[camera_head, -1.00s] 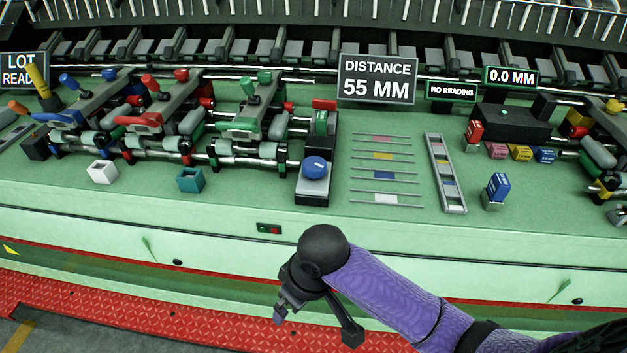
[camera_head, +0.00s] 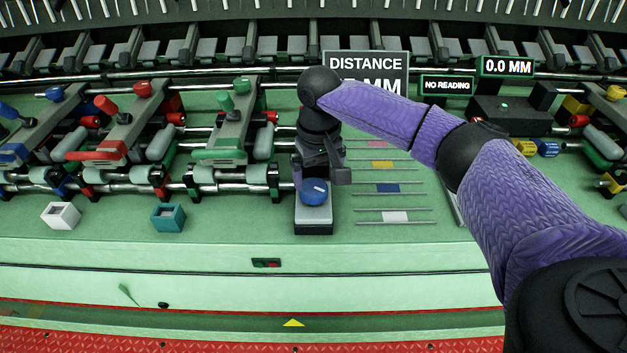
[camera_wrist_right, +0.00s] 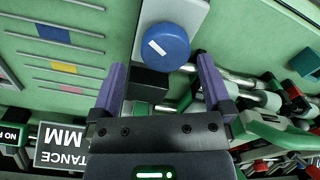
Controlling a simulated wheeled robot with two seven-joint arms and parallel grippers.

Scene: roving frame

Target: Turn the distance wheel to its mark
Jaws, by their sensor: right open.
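The distance wheel is a blue round knob (camera_head: 314,191) with a white pointer line, on a grey block (camera_head: 314,215) at the front of the green bench. It also shows in the right wrist view (camera_wrist_right: 165,47), at the top, just beyond the fingertips. My right gripper (camera_head: 322,178) is at the knob's back side in the head view. In the right wrist view its two purple fingers (camera_wrist_right: 160,72) are spread, with nothing between them but a dark block below the knob. The distance sign (camera_head: 366,64) is partly hidden by my arm. I cannot make out a mark beside the wheel.
Green, red and blue clamp levers (camera_head: 218,154) on rails stand left of the wheel. White (camera_head: 60,215) and teal (camera_head: 168,217) open boxes sit at the bench front. Colored strips between rods (camera_head: 388,188) lie to the right. A "NO READING" sign (camera_head: 446,85) stands behind.

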